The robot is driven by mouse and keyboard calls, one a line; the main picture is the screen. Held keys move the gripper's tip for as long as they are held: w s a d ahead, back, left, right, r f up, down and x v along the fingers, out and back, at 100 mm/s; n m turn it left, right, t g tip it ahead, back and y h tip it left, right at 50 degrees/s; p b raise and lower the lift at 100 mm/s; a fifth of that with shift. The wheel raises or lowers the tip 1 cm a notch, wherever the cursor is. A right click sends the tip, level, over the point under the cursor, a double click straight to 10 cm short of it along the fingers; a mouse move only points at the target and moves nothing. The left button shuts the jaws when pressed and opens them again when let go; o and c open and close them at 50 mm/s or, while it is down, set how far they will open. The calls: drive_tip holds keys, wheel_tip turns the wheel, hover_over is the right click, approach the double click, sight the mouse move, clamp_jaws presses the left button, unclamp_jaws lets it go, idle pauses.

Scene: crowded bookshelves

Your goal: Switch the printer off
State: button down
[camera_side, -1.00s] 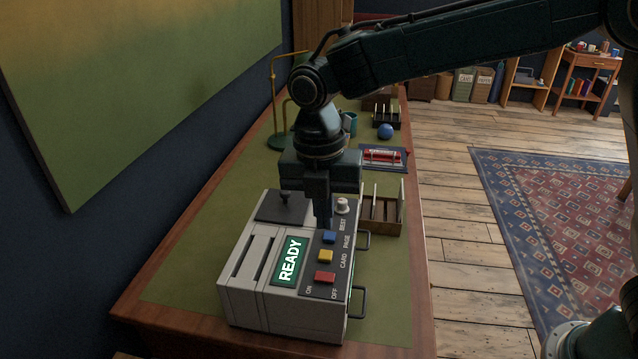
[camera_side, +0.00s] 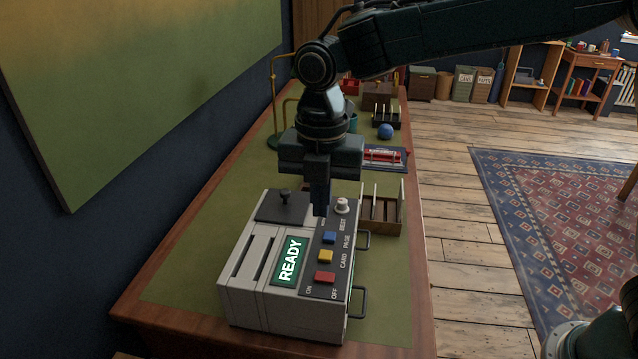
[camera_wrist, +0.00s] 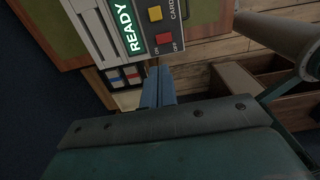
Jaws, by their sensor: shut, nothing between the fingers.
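The printer (camera_side: 262,305) is a grey box on the desk with a green screen reading READY (camera_side: 289,262). Its dark control panel carries a red switch (camera_side: 325,277) between the labels ON and OFF, a yellow button (camera_side: 325,256), a blue button (camera_side: 330,237) and a pale knob (camera_side: 342,206). My gripper (camera_side: 320,212) is shut and empty, pointing down over the far part of the panel; contact cannot be told. In the wrist view my gripper's fingers (camera_wrist: 158,82) show together, with the red switch (camera_wrist: 163,39) just above them in the picture.
A wooden rack (camera_side: 382,215) stands right beside the printer. Two dark handles stick out from the printer's right side. A blue ball (camera_side: 385,131), a red item on a blue mat (camera_side: 383,156) and a brass lamp (camera_side: 275,95) stand farther back. The green desk mat left of the printer is clear.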

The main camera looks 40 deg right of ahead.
sight(320, 275)
idle(0.3)
wheel_tip(320, 275, down, 14)
idle(0.8)
drive_tip(key=shift+w, duration=0.1)
